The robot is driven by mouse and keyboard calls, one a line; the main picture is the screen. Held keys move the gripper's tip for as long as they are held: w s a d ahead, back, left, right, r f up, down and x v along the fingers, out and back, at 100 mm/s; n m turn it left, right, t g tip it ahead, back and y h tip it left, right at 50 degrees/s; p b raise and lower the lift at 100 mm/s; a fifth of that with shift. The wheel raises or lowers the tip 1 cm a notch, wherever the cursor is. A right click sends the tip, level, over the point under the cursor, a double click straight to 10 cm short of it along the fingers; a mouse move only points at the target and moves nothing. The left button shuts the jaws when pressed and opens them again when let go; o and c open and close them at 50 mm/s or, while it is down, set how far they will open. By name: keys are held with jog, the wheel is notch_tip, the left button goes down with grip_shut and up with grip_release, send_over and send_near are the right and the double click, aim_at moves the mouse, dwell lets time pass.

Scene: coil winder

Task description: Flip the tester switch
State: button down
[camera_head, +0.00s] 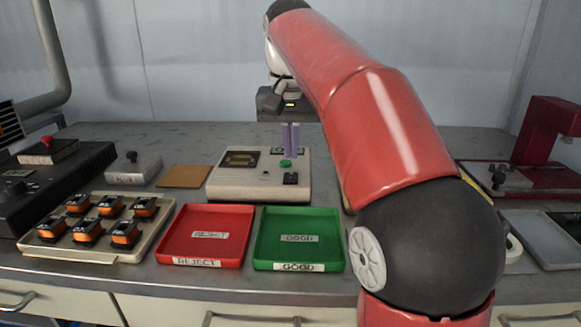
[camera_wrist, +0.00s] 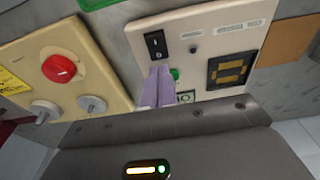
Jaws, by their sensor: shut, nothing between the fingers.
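The tester (camera_head: 228,187) is a beige box in the middle of the bench, also in the wrist view (camera_wrist: 207,40). Its black rocker switch (camera_head: 290,178) sits near the front right of its top; the wrist view shows the switch (camera_wrist: 155,44) just beyond my fingertips. A green button (camera_head: 285,163) is behind the switch, partly covered by a finger in the wrist view. My gripper (camera_head: 290,150) points down over the tester's right part, its purple fingers shut and empty. In the wrist view the fingertips (camera_wrist: 160,69) appear between switch and button; I cannot tell whether they touch the panel.
A red reject tray (camera_head: 207,250) and a green good tray (camera_head: 298,252) lie in front. A tray of several orange-black parts (camera_head: 75,252) is at left. A cream box with a red button (camera_wrist: 58,68) stands beside the tester, mostly hidden by my arm in the head view.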

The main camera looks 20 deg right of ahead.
aim_at(291, 174)
jog(key=shift+r, duration=1.9)
